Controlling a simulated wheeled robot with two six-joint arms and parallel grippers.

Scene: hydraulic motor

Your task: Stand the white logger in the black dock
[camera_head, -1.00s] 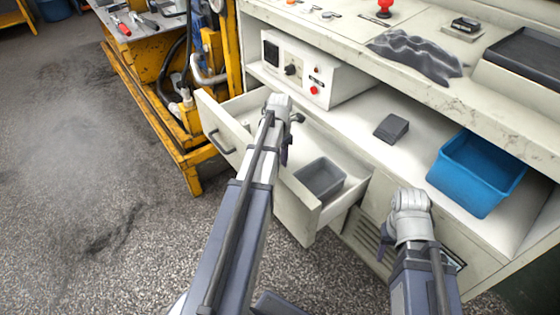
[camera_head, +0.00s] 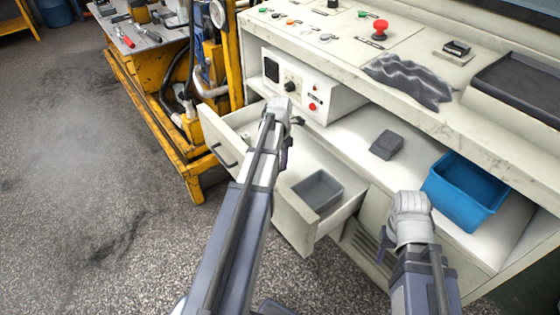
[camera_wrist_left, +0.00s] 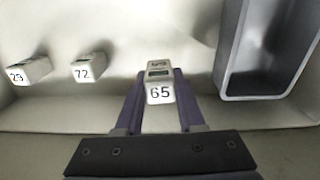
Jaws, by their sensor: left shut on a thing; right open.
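A white logger marked 65 (camera_wrist_left: 159,84) sits between the two fingers of my left gripper (camera_wrist_left: 155,85), which is shut on it inside the open drawer. In the head view my left gripper (camera_head: 276,108) is over the drawer, and its own arm hides the logger. Two more white blocks, marked 29 (camera_wrist_left: 30,71) and 72 (camera_wrist_left: 88,68), lie in the drawer to the left. A dark wedge-shaped block (camera_head: 386,145) on the shelf may be the dock; I cannot tell for sure. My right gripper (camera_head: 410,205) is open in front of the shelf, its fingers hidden.
A grey bin (camera_head: 317,190) stands in the drawer (camera_head: 292,222), right of the logger in the wrist view (camera_wrist_left: 262,96). A blue bin (camera_head: 467,190) and a control box (camera_head: 305,88) flank the shelf. The bench top (camera_head: 345,60) overhangs it, with a grey cloth (camera_head: 408,80).

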